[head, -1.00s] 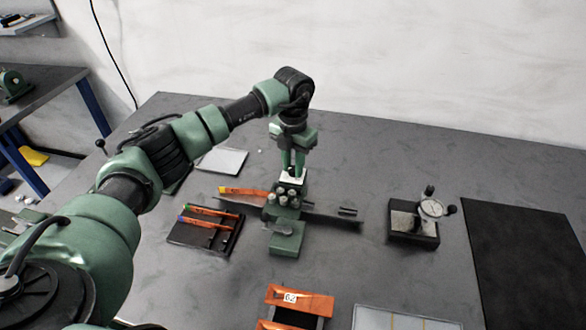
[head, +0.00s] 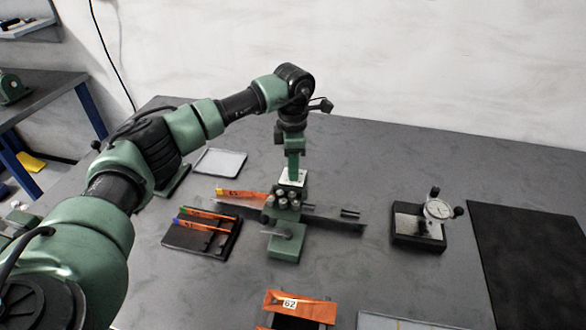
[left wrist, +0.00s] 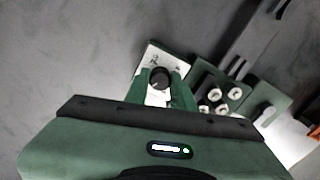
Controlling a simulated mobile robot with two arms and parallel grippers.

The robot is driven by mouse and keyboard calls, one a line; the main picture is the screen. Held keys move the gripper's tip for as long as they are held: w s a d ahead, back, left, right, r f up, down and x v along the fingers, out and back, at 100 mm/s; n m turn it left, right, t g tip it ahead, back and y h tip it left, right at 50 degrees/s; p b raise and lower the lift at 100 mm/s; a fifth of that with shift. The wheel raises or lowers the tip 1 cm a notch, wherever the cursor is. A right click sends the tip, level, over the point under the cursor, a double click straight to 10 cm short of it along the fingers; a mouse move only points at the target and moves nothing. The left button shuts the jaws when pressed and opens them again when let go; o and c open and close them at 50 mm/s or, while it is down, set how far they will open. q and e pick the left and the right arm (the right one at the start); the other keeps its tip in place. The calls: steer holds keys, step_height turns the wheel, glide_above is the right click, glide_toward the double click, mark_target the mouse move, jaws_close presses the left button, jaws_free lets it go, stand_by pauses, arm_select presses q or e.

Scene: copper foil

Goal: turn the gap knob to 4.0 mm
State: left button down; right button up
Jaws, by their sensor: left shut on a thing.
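The gap knob (left wrist: 159,77) is a small round black knob on a white dial plate (left wrist: 152,57), with a pale mark on its top. The plate also shows in the head view (head: 292,179), on top of the green machine (head: 286,243) with rollers, where the knob is hidden. My left gripper (head: 292,165) points straight down over it. In the left wrist view its green fingers (left wrist: 163,88) are shut on the knob, one on each side. The scale marks are too small to read. My right gripper is not in view.
A dial gauge (head: 438,209) on a dark block stands to the right, beside a black mat (head: 530,250). An orange stand (head: 318,309) marked 62 is in front. Bare table lies between them.

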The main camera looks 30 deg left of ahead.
arm_select(q)
steer(key=shift+w+r+m, duration=0.1)
steer(key=shift+m, duration=0.5)
steer(key=c, duration=1.2)
jaws_free()
steer(key=shift+m, duration=0.3)
step_height(320, 180, up, 8)
steer(key=shift+f+b, duration=0.1)
steer(key=shift+b, duration=0.6)
steer(key=shift+f, duration=0.1)
